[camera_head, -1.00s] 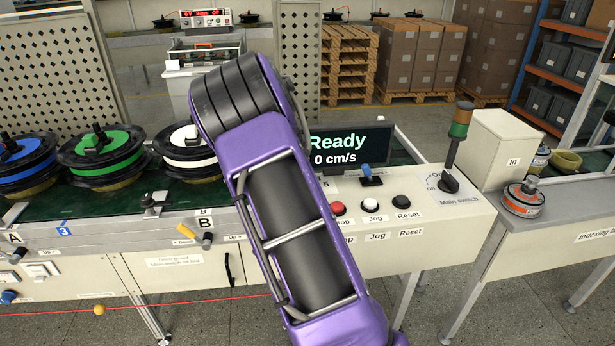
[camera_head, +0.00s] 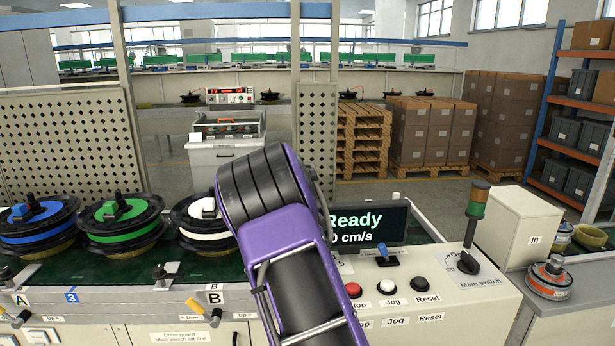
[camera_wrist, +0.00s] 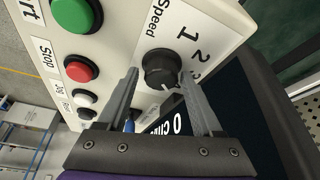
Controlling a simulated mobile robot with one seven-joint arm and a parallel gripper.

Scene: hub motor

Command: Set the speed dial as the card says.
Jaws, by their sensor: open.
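The speed dial (camera_wrist: 160,68) is a black round knob on the white control panel in the wrist view, beside the word Speed and printed numbers 1 and 2, with another partly hidden. A small pale mark shows on the knob's lower right. My gripper (camera_wrist: 160,74) is open, with one finger to each side of the knob; I cannot tell whether either touches it. In the head view my purple arm hides the dial. The display (camera_head: 365,226) reads Ready and 0 cm/s. I cannot make out a card giving a speed.
In the wrist view a green button (camera_wrist: 75,14) and red Stop button (camera_wrist: 81,69) sit left of the dial. In the head view the Jog button (camera_head: 388,285), Reset button (camera_head: 421,283) and main switch (camera_head: 467,262) lie right of my arm. Several wheel hubs stand on the left conveyor.

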